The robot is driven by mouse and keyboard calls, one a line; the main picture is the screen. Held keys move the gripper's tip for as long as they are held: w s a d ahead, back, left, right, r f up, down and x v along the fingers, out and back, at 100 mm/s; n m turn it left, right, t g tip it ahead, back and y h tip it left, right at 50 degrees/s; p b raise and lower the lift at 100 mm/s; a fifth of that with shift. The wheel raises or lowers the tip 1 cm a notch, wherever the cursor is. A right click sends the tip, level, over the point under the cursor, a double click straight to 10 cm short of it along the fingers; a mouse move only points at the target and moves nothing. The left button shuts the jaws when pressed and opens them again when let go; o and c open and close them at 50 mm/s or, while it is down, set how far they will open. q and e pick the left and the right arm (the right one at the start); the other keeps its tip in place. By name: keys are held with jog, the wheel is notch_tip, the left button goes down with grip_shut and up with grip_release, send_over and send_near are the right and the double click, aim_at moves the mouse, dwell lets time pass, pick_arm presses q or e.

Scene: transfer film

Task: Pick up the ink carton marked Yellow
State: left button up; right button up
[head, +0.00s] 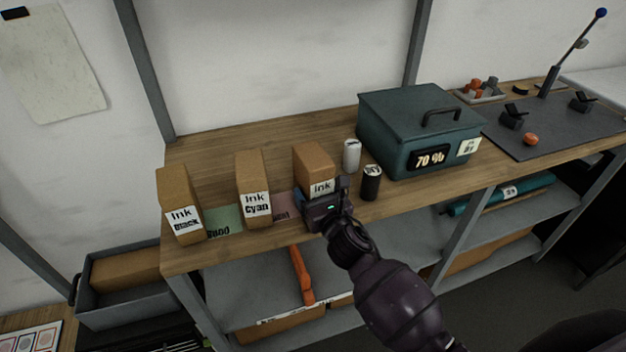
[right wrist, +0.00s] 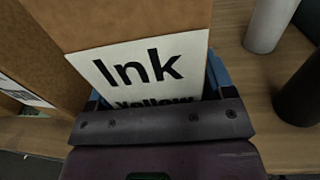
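The ink carton marked Yellow (head: 315,162) is a brown box with a white label, upright on the wooden bench top. In the right wrist view its label (right wrist: 150,68) reads "Ink", with "Yellow" partly covered by my gripper. My right gripper (head: 325,198) is low at the carton's front. In the right wrist view its blue fingers (right wrist: 155,98) reach along both sides of the carton. Whether they press on it, I cannot tell. The carton's lower part is hidden. My left gripper is not in view.
The Cyan carton (head: 253,182) and Black carton (head: 177,195) stand to the left. A white can (head: 351,155) and a black can (head: 371,184) stand close on the right, before a teal lidded box (head: 400,125). The bench's front edge is near my right arm.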

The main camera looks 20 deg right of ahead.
jog(key=c, duration=0.9)
jog(key=shift+r, duration=0.1)
jog(key=shift+c, duration=0.5)
